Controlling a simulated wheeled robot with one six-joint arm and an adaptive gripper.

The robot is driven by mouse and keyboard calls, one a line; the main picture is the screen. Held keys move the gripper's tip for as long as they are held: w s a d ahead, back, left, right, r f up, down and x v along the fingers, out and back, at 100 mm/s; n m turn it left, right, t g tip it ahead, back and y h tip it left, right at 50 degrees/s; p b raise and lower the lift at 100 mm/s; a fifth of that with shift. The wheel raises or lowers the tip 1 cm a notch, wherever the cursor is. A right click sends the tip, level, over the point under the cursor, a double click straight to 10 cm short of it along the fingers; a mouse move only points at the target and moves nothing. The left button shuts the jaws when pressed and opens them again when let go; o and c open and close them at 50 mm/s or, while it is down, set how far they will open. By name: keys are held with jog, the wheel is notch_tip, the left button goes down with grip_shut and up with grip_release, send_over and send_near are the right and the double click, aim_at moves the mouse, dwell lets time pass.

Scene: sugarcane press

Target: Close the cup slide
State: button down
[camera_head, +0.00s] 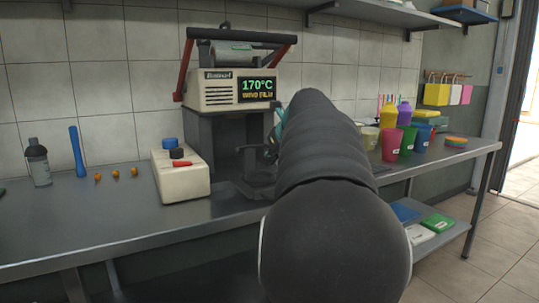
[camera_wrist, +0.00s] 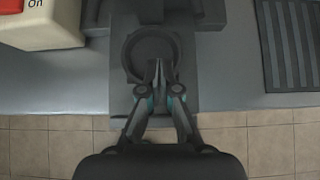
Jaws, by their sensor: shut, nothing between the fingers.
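The cup slide (camera_wrist: 187,75) is a dark grey plate with a round ring holder (camera_wrist: 127,55). It sticks out from the front of the sealing machine (camera_head: 215,92), and in the wrist view its near end reaches about the table's front edge. The ring looks empty. In the head view the slide (camera_head: 258,178) shows only partly, beside my dark arm, which hides the rest. My gripper (camera_wrist: 158,66) is shut and empty, its fingertips over the near part of the ring; I cannot tell whether they touch it.
A white switch box (camera_head: 182,180) stands left of the slide, with a bottle (camera_head: 39,165) and a blue stick (camera_head: 77,152) farther left. Coloured cups (camera_head: 391,144) stand on the right. A dark slotted grate (camera_wrist: 290,45) lies right of the slide.

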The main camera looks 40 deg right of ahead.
aim_at(255, 168)
jog(key=x, duration=0.5)
jog(key=shift+f, duration=0.1)
jog(key=w, duration=0.3)
jog(key=shift+w+d, duration=0.1)
jog(key=shift+d, duration=0.25)
jog(key=shift+w+d, duration=0.1)
jog(key=shift+w, duration=0.35)
